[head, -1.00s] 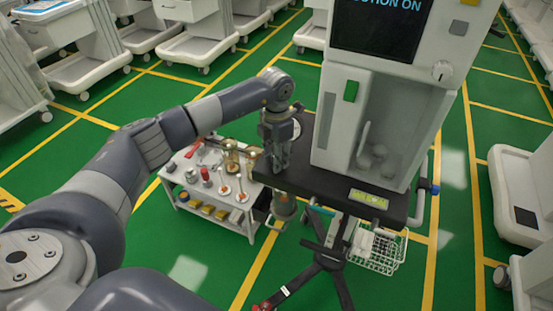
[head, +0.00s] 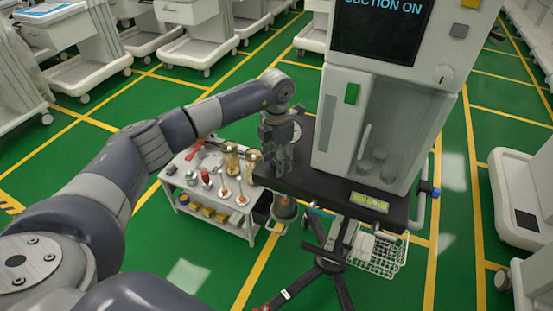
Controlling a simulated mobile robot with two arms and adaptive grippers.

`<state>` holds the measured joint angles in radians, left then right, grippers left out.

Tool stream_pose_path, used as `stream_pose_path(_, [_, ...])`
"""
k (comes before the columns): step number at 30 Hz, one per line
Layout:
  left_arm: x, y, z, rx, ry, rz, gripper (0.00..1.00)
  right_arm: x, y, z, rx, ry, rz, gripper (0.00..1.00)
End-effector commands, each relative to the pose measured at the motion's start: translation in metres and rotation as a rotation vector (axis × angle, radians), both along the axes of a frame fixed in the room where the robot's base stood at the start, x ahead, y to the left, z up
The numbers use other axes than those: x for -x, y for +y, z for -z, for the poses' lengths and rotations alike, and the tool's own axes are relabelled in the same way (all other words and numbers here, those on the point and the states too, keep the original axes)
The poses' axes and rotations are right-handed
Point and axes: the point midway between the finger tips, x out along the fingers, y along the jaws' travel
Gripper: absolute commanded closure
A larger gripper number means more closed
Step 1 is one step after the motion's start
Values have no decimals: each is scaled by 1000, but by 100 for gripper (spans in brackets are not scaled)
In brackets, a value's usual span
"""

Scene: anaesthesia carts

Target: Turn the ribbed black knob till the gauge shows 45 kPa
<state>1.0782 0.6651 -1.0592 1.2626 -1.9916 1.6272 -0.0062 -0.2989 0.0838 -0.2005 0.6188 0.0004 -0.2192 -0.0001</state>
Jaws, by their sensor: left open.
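My left gripper (head: 279,160) points down at the left edge of the dark shelf of the white cart (head: 333,120). It is open. A round pale gauge (head: 297,131) shows partly behind it, and its reading is too small to make out. The ribbed black knob cannot be made out; the gripper may hide it. I cannot tell whether the fingers touch anything. A canister (head: 284,209) hangs below the gripper at the shelf's edge. My right gripper is not in view.
The cart's screen (head: 382,22) shows partly cut-off text ending in "ON". A low white trolley (head: 222,224) with bottles and small items stands left of the shelf. A wire basket (head: 378,252) hangs below.

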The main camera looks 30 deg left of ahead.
Motion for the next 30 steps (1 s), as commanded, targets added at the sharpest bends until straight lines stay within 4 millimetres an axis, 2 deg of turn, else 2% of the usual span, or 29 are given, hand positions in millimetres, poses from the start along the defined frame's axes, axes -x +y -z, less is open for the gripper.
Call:
stream_pose_path(5, [-1, 0, -26, 0, -7, 0, 49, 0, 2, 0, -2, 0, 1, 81])
stream_pose_path(12, [-1, 1, -78, 0, -6, 0, 49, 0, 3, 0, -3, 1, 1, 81])
stream_pose_path(18, [-1, 1, -108, 0, -4, -2, 49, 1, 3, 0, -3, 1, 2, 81])
stream_pose_path(22, [0, 1, -117, 0, -2, -1, 49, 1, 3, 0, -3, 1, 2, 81])
stream_pose_path(30, [0, 1, -118, 0, -1, -1, 49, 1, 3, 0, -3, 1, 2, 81])
